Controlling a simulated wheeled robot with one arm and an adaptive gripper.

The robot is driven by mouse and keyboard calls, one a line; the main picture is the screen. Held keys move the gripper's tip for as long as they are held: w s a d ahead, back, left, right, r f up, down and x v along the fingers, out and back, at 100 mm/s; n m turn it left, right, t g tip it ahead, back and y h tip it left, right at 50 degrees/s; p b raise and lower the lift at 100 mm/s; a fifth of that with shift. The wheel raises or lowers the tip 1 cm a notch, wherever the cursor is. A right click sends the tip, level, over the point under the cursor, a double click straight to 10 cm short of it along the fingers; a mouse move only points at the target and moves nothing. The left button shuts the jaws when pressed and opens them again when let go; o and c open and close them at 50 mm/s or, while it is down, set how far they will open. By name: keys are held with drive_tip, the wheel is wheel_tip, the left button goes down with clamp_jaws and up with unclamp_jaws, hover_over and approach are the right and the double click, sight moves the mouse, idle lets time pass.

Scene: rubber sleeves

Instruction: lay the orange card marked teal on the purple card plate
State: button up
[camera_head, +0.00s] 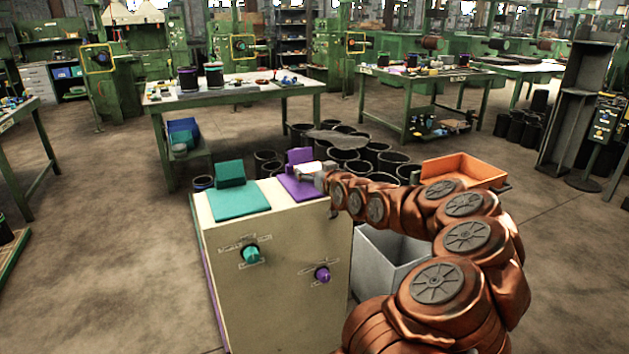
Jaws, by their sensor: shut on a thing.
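The purple card plate (294,190) lies on the right part of the cream cabinet's top, with an upright purple piece (299,156) at its back. My gripper (310,170) is low over this plate, reaching in from the right. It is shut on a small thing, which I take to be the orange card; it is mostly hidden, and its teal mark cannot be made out. I cannot tell whether it touches the plate. A teal plate (241,203) with a raised teal block (230,174) lies to the left.
The cream cabinet (285,300) has a teal knob (250,254) and a purple knob (322,274) on its front. An orange tray (463,167) stands to the right, beyond my arm. A grey open bin (372,262) is beside the cabinet. Black sleeves (347,160) stand behind.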

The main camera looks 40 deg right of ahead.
drive_tip(key=shift+f, duration=1.85)
drive_tip(key=shift+d+f, duration=0.1)
drive_tip(key=shift+f, duration=0.15)
drive_tip(key=o, duration=0.9)
drive_tip(key=shift+r, duration=0.1)
drive_tip(key=shift+r, duration=0.1)
drive_tip(key=shift+r, duration=0.15)
drive_tip(key=shift+s, duration=0.35)
drive_tip(key=b+v, duration=0.1)
drive_tip(key=v, duration=1)
drive_tip(key=shift+b, duration=0.35)
drive_tip(key=shift+s+r, duration=0.1)
drive_tip(key=shift+s, duration=0.05)
